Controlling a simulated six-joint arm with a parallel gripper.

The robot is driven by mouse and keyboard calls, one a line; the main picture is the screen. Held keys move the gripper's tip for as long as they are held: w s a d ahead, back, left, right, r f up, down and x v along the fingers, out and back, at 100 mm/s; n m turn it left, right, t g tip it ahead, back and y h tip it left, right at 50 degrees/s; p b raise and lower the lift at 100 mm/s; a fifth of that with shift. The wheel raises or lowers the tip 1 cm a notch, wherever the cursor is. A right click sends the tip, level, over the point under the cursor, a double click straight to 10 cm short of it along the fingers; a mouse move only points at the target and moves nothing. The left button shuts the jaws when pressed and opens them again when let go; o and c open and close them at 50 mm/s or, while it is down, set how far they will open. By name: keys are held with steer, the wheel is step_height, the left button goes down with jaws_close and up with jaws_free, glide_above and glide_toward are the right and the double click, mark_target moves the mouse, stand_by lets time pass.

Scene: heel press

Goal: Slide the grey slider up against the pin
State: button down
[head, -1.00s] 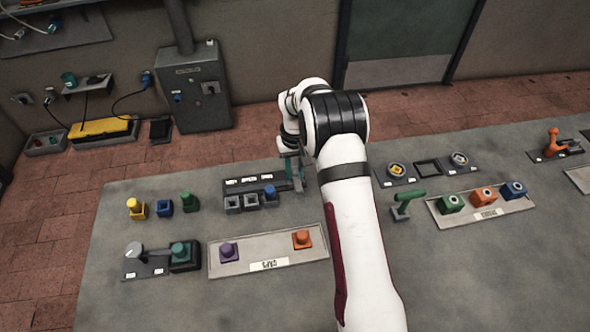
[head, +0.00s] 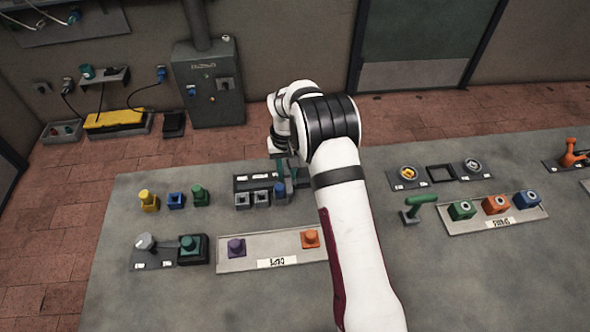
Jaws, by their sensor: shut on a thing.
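My gripper (head: 284,172) is at the right end of a dark labelled strip (head: 256,183) at the back of the bench, pointing down. Its greenish fingers are shut, on what I take to be the grey slider. The slider is too small and too hidden by the fingers and wrist to make out clearly. I cannot make out the pin, nor tell whether the slider touches it. A blue plug (head: 281,188) stands in the rightmost of the square sockets just in front of the strip, close to my fingers.
Yellow (head: 149,200), blue (head: 176,201) and green (head: 200,195) pieces stand left of the strip. A tray (head: 270,239) with purple and orange caps lies in front. Right of my arm are a green handle (head: 418,205) and another tray (head: 490,230). Bare bench lies between.

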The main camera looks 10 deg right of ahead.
mark_target(287, 171)
steer(key=c, duration=0.7)
jaws_free()
step_height(287, 171, up, 16)
steer(key=shift+f, duration=0.1)
steer(key=s+d+r+m+y, duration=0.15)
steer(key=s+r, duration=0.25)
steer(key=s, duration=0.6)
steer(key=s+r+m+h, duration=0.15)
steer(key=s+r, duration=0.25)
steer(key=s, duration=0.6)
steer(key=s+f+m, duration=0.1)
steer(key=s, duration=0.4)
steer(key=s+f+y, duration=0.1)
steer(key=s+f, duration=0.1)
steer(key=s, duration=0.4)
steer(key=s+f+m, duration=0.1)
steer(key=s, duration=0.4)
steer(key=shift+s+a+f+m+y, duration=0.15)
steer(key=shift+s+f+m+y, duration=0.15)
steer(key=shift+s+y, duration=0.1)
